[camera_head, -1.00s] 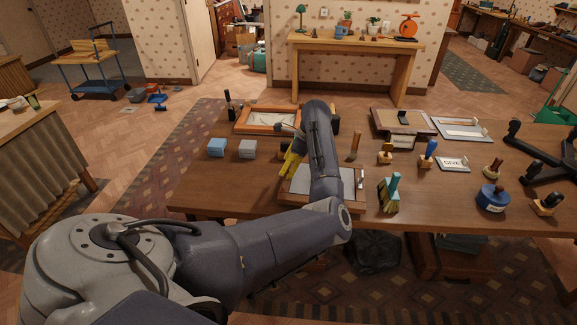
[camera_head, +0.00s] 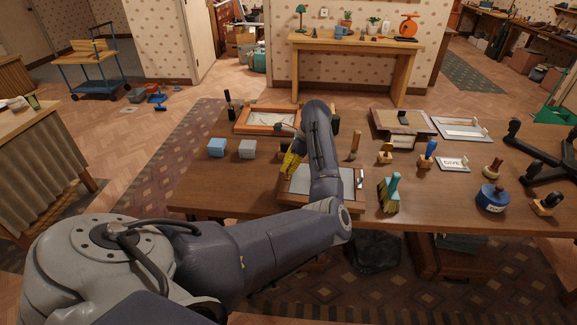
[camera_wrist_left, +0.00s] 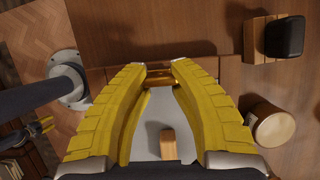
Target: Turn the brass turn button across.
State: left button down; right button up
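The brass turn button (camera_wrist_left: 158,73) shows as a small shiny piece at the wooden frame edge in the left wrist view. My left gripper (camera_wrist_left: 160,66) has its yellow fingertips on either side of it, with a gap between them. I cannot tell whether either finger touches it. In the head view the left gripper (camera_head: 291,163) points down at the left side of the wood-framed grey panel (camera_head: 308,181), and my own arm hides part of the panel. A small wooden block (camera_wrist_left: 168,143) lies on the panel. My right gripper (camera_wrist_left: 43,126) is small at the left wrist view's edge.
A wooden cylinder (camera_wrist_left: 272,127) and a black-topped block (camera_wrist_left: 284,37) stand close to the left gripper. A brush (camera_head: 390,194) is right of the panel. Blue (camera_head: 217,147) and grey (camera_head: 247,149) blocks are to the left. The table's front left is clear.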

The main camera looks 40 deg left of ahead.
pick_arm(q)
jog(key=shift+s, duration=0.1)
dwell(0.6)
jog(key=m+t, duration=0.1)
jog(key=m, duration=0.3)
jog(key=shift+f+y, duration=0.1)
jog(key=shift+y, duration=0.2)
jog(key=m+t, duration=0.2)
jog(key=m, duration=0.2)
jog(key=shift+m, duration=0.4)
jog(key=m+t, duration=0.1)
jog(key=m, duration=0.1)
jog(key=m+t+h, duration=0.1)
jog(key=m, duration=0.2)
jog(key=shift+m+t+h, duration=0.5)
jog(key=shift+m, duration=1.5)
jog(key=shift+d, duration=0.1)
